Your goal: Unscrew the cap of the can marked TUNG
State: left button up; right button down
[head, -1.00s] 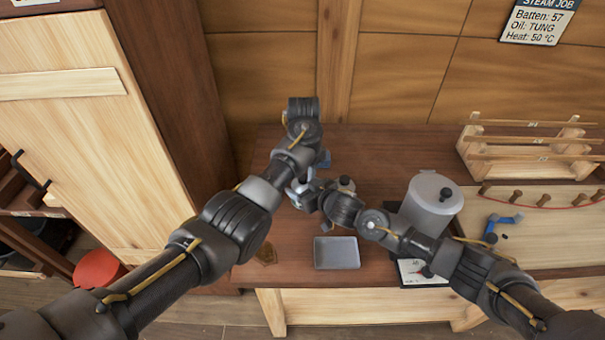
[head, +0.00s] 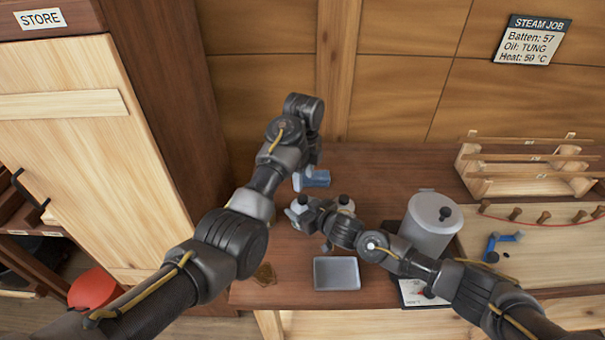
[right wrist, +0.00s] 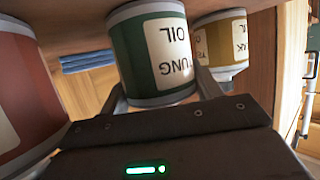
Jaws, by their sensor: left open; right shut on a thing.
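The can marked TUNG (right wrist: 153,55) is green with a cream label. It fills the middle of the right wrist view, label upside down, between my right gripper's fingers (right wrist: 158,98). My right gripper (head: 303,214) is shut on this can at the table. In the head view a pale can top with a small dark cap (head: 303,200) shows at that gripper. My left gripper (head: 298,181) is open, above and slightly behind that top, apart from it. The wrist and arm partly hide the cans in the head view.
A red can (right wrist: 22,90) and a yellowish can (right wrist: 222,45) flank the green one. Folded blue cloth (head: 316,178) lies behind. A grey tray (head: 337,273) is in front, a large grey pot (head: 430,224) to the right. The wall sign (head: 533,40) reads Oil: TUNG.

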aim_at(303, 198)
pick_arm(q)
jog(key=m, duration=0.3)
jog(key=shift+a+r, duration=0.15)
jog(key=shift+r, duration=0.05)
jog(key=shift+f, duration=4)
jog(key=c, duration=1)
jog(key=n, duration=0.3)
jog(key=shift+n, duration=0.3)
jog(key=shift+c, duration=0.2)
jog(key=n, duration=0.5)
jog(key=shift+w+n, duration=0.1)
jog(key=shift+n, duration=0.3)
jog(key=n, duration=0.2)
jog(key=shift+n, duration=0.4)
jog(key=n, duration=0.4)
jog(key=shift+r+n, duration=0.1)
jog(key=shift+n, duration=0.2)
